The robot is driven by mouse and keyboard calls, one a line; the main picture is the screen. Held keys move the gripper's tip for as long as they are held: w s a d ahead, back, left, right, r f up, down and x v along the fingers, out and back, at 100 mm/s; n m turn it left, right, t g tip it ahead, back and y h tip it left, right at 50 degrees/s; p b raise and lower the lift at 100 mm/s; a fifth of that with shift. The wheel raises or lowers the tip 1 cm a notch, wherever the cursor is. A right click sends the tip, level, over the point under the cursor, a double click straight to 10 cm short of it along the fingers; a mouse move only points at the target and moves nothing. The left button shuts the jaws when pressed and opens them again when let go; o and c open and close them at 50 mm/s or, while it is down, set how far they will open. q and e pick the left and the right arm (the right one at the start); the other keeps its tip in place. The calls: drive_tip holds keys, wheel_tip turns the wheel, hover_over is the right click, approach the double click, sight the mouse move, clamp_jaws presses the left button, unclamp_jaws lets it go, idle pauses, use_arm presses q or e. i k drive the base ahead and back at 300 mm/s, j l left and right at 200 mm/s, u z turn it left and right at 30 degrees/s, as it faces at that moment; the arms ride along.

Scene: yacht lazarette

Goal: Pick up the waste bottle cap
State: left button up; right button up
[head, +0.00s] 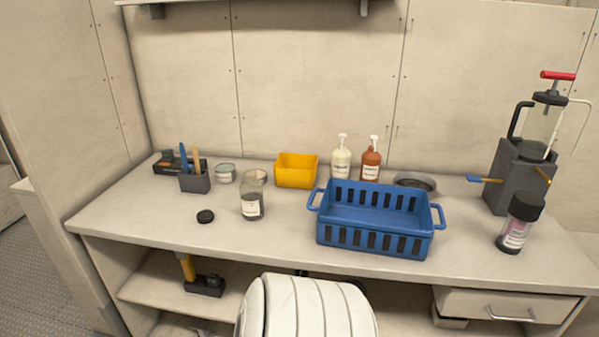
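A small black round cap (206,216) lies on the workbench (280,238), towards its front left. A clear jar (253,197) with a white label and dark contents stands upright just to the right of the cap, with a gap between them. The jar's top looks uncapped. Another bottle (519,222), with a black cap on it, stands at the right of the bench. Neither of my grippers shows in the head view.
A blue slatted basket (374,242) stands right of the jar. Behind are a yellow bin (296,171), two pump bottles (341,160), a grey dish (415,182) and a small tin (225,173). A tool holder (195,182) is behind the cap. Bare bench surrounds the cap.

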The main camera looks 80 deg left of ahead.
sight(205, 216)
drive_tip(key=u, duration=3.05)
